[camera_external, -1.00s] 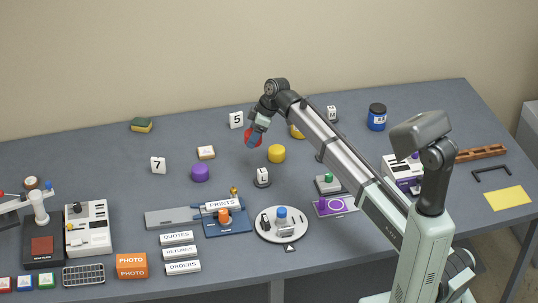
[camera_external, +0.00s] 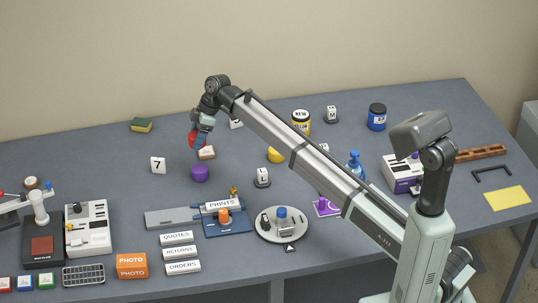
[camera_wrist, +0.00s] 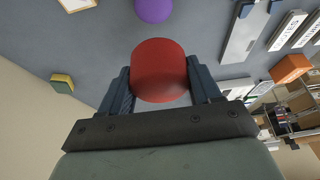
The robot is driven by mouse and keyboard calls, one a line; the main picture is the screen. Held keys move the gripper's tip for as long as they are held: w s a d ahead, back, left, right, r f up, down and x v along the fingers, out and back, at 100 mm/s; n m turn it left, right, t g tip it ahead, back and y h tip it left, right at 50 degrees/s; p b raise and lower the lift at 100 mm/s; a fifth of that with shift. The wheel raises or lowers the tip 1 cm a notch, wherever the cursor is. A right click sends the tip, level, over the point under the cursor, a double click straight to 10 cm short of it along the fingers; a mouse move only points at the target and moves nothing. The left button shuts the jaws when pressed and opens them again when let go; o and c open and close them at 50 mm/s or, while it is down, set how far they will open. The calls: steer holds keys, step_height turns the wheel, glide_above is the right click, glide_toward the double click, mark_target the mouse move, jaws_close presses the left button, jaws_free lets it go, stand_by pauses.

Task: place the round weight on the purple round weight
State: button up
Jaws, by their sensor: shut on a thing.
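My gripper (camera_external: 199,137) is shut on a red round weight (camera_wrist: 160,70) and holds it above the table. The red weight also shows in the external view (camera_external: 193,141), partly hidden by the fingers. The purple round weight (camera_external: 200,173) stands on the table below and slightly right of it in the external view. In the wrist view the purple weight (camera_wrist: 154,9) is at the top edge, beyond the red weight and apart from it, partly cut off. Nothing shows on top of the purple weight.
A white-topped wooden block (camera_external: 207,153) lies just behind the purple weight. A "7" block (camera_external: 158,165) stands to its left. A yellow round weight (camera_external: 275,155) is to the right, partly behind my arm. A grey plate (camera_external: 172,218) lies in front.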

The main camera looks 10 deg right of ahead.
mark_target(195, 167)
steer(key=shift+f, duration=4.65)
steer(key=shift+f, duration=0.1)
steer(key=o, duration=1.3)
steer(key=v, duration=1.2)
